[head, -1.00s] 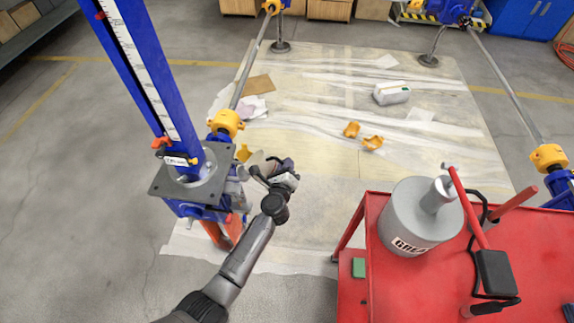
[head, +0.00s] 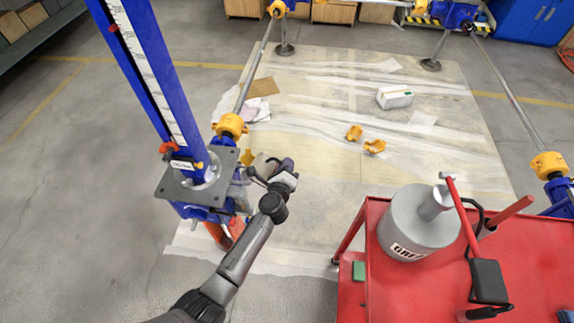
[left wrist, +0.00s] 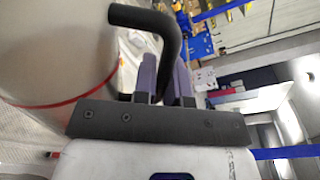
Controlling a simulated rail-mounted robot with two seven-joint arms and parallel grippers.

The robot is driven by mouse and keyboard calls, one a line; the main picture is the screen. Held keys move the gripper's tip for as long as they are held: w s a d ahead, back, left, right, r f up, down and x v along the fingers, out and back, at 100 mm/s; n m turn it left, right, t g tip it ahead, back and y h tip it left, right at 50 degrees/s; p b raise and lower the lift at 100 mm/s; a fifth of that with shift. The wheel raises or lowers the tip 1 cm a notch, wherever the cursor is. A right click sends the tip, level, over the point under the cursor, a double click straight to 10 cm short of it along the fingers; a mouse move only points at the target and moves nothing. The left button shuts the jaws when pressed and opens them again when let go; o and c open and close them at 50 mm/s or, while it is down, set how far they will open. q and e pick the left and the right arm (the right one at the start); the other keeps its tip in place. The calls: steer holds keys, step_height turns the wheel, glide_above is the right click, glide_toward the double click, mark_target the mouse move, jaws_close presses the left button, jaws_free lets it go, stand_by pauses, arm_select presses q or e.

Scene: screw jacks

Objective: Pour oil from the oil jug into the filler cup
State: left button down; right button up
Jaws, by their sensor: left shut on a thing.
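My left gripper (head: 284,180) is beside the blue screw jack (head: 205,200), close to its right side. In the left wrist view its purple fingers (left wrist: 165,78) are shut on the dark bent handle (left wrist: 172,40) of a pale round vessel (left wrist: 55,50) with a red line around it, which I take as the oil jug. In the head view the jug (head: 262,163) shows only as a small cream shape between gripper and jack. Its spout and any oil stream are hidden. I cannot make out the filler cup; the jack and gripper cover that spot.
A red cart (head: 357,290) at the lower right carries a grey grease drum (head: 410,228) with a pump lever. Plastic sheeting covers the floor, with orange coupling halves (head: 374,147) and a white box (head: 395,97) on it. A shaft (head: 254,70) runs back from the jack's yellow coupling (head: 231,125).

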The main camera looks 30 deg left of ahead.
arm_select(q)
steer(key=shift+s+a+r+n+p, duration=0.1)
steer(key=shift+a+r+n+p, duration=0.3)
steer(key=shift+r+n+p, duration=0.25)
steer(key=shift+a+r+n+p, duration=0.45)
steer(key=shift+r+p, duration=0.25)
steer(key=shift+r, duration=0.1)
steer(key=shift+s+a+r+n+h+p, duration=0.1)
steer(key=shift+a+r+n+h+p, duration=0.2)
steer(key=shift+a+r+n+p, duration=0.5)
steer(key=shift+s+a+r+n+p, duration=0.15)
steer(key=shift+a+r+n+p, duration=0.4)
steer(key=shift+p, duration=0.6)
steer(key=shift+s+a+r+n+p, duration=0.2)
steer(key=shift+a+r+n+p, duration=0.75)
steer(key=shift+p, duration=0.45)
steer(key=shift+a+f, duration=0.1)
steer(key=shift+f, duration=0.1)
